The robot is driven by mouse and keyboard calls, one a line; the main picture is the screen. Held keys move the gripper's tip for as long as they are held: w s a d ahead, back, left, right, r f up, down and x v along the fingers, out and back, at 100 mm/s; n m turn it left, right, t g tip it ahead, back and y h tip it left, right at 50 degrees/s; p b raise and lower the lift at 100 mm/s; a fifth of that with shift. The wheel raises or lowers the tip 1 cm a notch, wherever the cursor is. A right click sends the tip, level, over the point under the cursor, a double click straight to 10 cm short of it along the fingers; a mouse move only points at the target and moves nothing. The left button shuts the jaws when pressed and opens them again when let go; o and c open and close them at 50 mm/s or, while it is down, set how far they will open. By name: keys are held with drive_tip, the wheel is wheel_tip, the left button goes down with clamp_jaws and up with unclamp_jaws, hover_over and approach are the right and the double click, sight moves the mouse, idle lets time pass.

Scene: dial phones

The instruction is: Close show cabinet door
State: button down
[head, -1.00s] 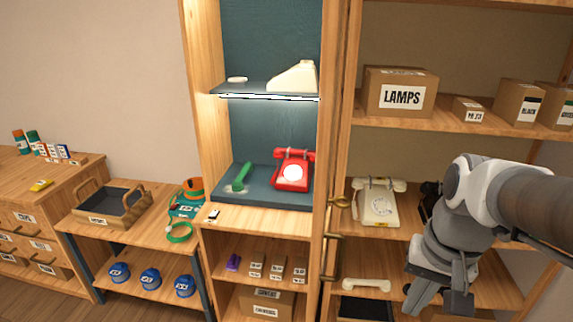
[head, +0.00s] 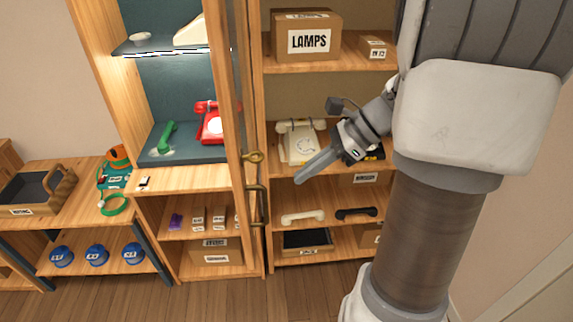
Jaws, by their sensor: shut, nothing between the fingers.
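The show cabinet (head: 82,62) has a lit teal interior and stands left of centre, its front uncovered. Its wooden door (head: 238,110) appears swung open and is seen nearly edge-on along the cabinet's right side. My gripper (head: 301,179) is shut and empty. It points down and left, to the right of the handle and apart from it in the picture. It overlaps the view of the shelves behind; its depth from the door is hard to tell.
A red dial phone (head: 210,124) and green handset (head: 166,136) stand inside the cabinet. Right of the door, open shelves hold a LAMPS box (head: 306,36), a cream phone (head: 299,142) and loose handsets (head: 303,216). The wooden floor (head: 230,298) in front is clear.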

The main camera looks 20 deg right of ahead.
sight(246, 203)
drive_tip(key=x, duration=0.3)
drive_tip(key=a+r+x, duration=0.1)
drive_tip(key=x, duration=0.6)
drive_tip(key=shift+w+a+r, duration=0.25)
drive_tip(key=shift+a, duration=0.1)
drive_tip(key=shift+w+a+p, duration=0.2)
drive_tip(key=shift+a+p, duration=0.1)
drive_tip(key=shift+a, duration=0.15)
drive_tip(key=shift+w+a, duration=0.1)
drive_tip(key=shift+a, duration=0.05)
